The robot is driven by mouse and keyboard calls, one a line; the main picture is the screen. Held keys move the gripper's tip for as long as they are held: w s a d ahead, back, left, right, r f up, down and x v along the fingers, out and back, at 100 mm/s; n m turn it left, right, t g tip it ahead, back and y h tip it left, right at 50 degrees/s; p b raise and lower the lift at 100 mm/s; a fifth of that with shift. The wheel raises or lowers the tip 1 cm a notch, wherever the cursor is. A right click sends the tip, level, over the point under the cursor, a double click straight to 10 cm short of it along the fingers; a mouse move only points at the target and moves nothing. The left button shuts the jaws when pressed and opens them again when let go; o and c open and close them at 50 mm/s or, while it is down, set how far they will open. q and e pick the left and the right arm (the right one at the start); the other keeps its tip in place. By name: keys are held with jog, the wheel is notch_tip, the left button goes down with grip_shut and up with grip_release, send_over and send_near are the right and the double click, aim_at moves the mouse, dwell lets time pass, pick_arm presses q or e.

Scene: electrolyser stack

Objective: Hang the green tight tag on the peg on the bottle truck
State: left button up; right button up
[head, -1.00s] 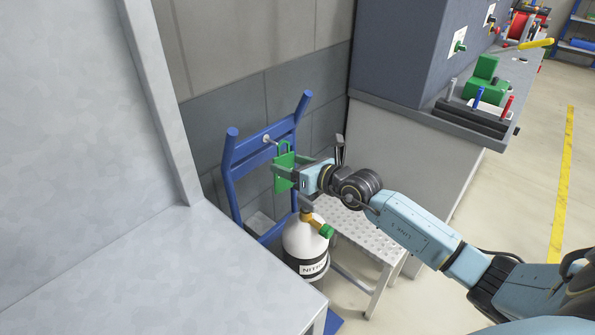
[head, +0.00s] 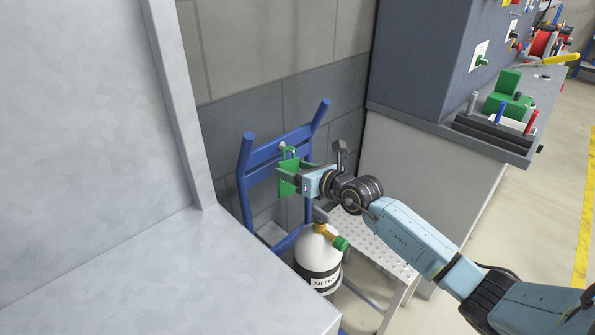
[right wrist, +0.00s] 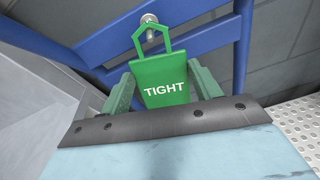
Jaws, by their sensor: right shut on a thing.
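The green tag (head: 287,183) is in my right gripper (head: 296,178), which is shut on it in front of the bottle truck. In the right wrist view the tag (right wrist: 165,82) reads TIGHT and stands upright, with its open loop at the top. The peg (right wrist: 149,20) on the truck's blue crossbar shows at the top of the loop. I cannot tell whether the peg is through the loop or behind it. In the head view the peg (head: 282,147) is just above the tag. The blue bottle truck (head: 244,165) leans near the wall. My left gripper is not in view.
A white NITROGEN-type bottle (head: 317,252), its label partly hidden, stands below my gripper. A perforated metal step (head: 385,250) is beside it. A grey bench (head: 230,270) fills the lower left. A cabinet (head: 420,170) stands to the right.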

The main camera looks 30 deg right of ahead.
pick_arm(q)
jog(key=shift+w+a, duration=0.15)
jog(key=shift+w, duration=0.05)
pick_arm(e)
jog(key=shift+f, duration=0.2)
jog(key=o, duration=1)
jog(key=shift+o, duration=0.2)
jog(key=shift+r, duration=0.1)
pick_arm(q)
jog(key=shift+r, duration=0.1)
pick_arm(e)
jog(key=shift+s, duration=0.1)
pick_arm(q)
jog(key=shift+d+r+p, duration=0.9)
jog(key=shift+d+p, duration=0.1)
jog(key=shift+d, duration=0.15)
pick_arm(e)
jog(key=v, duration=1.3)
jog(key=shift+s, duration=0.1)
